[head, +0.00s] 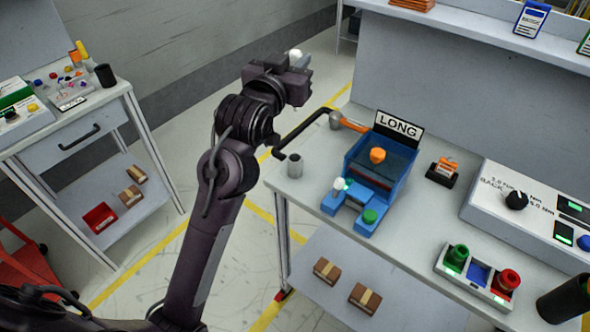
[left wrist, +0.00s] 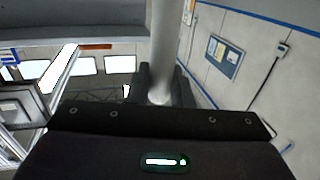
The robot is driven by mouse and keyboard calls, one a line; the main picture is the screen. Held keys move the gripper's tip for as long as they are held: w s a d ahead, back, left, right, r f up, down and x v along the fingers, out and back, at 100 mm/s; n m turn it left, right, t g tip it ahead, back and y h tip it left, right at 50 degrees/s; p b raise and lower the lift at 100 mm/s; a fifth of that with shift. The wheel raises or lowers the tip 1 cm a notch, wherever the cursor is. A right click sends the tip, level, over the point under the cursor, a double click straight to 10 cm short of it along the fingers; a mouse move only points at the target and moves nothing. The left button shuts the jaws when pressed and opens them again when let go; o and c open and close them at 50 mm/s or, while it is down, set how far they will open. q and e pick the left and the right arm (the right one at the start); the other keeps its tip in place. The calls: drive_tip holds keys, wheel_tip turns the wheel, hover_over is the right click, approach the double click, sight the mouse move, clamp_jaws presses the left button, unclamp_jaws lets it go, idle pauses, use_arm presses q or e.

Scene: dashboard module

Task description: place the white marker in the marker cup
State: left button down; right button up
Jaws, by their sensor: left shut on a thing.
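My left gripper (head: 298,68) is raised in the upper middle of the head view, beyond the near-left corner of the right workbench. It is shut on the white marker, whose pale tip (head: 295,54) shows just above the jaws. In the left wrist view the marker (left wrist: 162,45) is a pale upright cylinder between the dark fingers (left wrist: 160,88). My right gripper is not in view.
A blue fixture (head: 378,165) with a LONG sign stands on the workbench (head: 420,215), near a black crank handle (head: 305,130). A tray (head: 478,277) of coloured buttons is at right. A black cup (head: 105,75) stands on the left side table. Floor separates both tables.

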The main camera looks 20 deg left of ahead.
use_arm(q)
wheel_tip(320, 180, down, 20)
drive_tip(key=p, duration=0.1)
drive_tip(key=shift+r, duration=0.25)
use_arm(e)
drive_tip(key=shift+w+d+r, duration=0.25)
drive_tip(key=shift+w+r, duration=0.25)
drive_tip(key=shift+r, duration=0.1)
use_arm(q)
drive_tip(key=shift+f, duration=0.1)
drive_tip(key=c, duration=1.3)
unclamp_jaws()
